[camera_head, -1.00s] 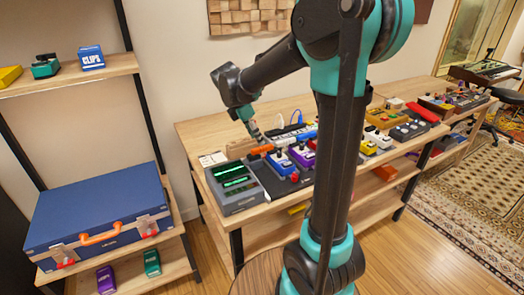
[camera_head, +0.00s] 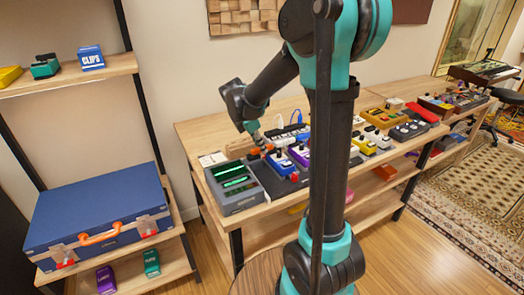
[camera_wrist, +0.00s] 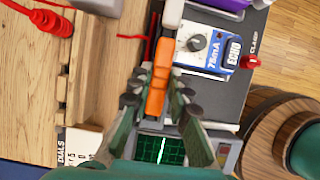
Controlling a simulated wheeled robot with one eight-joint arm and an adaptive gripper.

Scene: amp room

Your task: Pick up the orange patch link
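The link's underside is hidden.
A blue and white ECHO pedal (camera_wrist: 205,48) with a red plug (camera_wrist: 250,62) sits close to the right. A grey device with green screens (camera_head: 234,185) stands at the bench's near left corner. A red cable (camera_wrist: 50,20) lies on the wood at left.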

